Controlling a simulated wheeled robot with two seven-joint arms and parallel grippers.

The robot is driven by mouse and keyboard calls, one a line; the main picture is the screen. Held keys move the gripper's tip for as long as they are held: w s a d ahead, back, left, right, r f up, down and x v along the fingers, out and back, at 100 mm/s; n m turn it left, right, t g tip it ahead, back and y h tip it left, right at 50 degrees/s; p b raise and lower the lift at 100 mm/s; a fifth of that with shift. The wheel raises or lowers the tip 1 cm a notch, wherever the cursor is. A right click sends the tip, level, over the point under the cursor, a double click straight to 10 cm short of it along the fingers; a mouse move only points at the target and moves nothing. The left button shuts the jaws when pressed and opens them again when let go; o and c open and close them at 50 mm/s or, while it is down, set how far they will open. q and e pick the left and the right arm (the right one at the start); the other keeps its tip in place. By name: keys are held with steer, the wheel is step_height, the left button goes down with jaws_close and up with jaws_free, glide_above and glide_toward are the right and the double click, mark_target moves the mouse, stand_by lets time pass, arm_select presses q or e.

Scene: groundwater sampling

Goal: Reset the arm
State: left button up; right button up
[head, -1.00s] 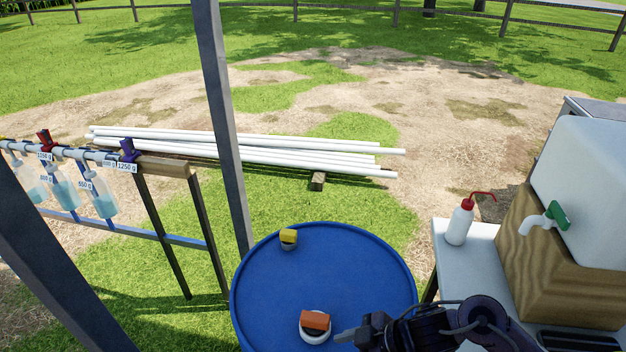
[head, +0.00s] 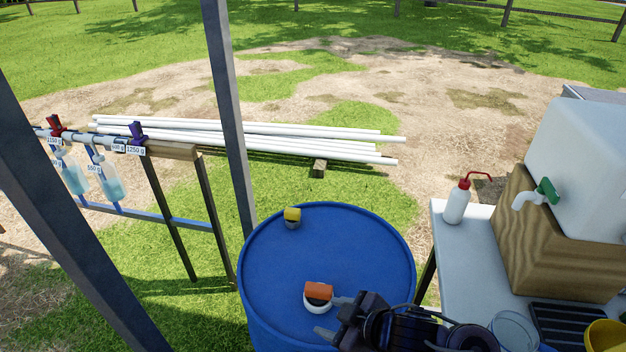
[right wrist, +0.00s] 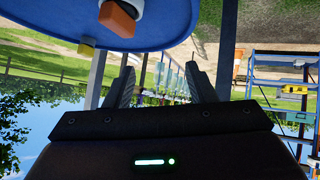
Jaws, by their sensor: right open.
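My right gripper (head: 330,316) is over the near right part of the blue drum top (head: 320,248) in the head view. Its two fingers are apart and nothing is between them. It is close to a white round piece with an orange block (head: 318,291) on the drum; I cannot tell whether they touch. In the right wrist view the open fingers (right wrist: 160,85) show with the drum (right wrist: 50,22) and the orange block (right wrist: 117,18) above them. My left gripper is not in view.
A yellow-topped piece (head: 292,217) sits at the drum's far edge. A white table (head: 460,262) at right holds a red-capped wash bottle (head: 457,203) and a tank with a green tap (head: 547,190). A grey post (head: 228,120) stands behind the drum. Sample bags (head: 110,182) hang at left.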

steer(key=s+d+m+g+h, duration=0.1)
steer(key=s+d+m+h, duration=0.35)
steer(key=d, duration=0.35)
steer(key=s+d+m+g+h, duration=0.2)
steer(key=s+d+m+h, duration=0.1)
steer(key=s+d+m, duration=0.35)
step_height(320, 180, down, 32)
steer(key=s+d+r+g, duration=0.1)
steer(key=s, duration=0.1)
steer(key=s+d+f, duration=0.1)
steer(key=s+f, duration=0.7)
steer(key=s, duration=0.1)
steer(key=s+d+f+g, duration=0.1)
steer(key=s+d+f, duration=0.1)
steer(key=s+f, duration=0.7)
steer(key=shift+s+d+f+n+g, duration=0.3)
steer(key=shift+s+n, duration=0.1)
steer(key=shift+s, duration=0.3)
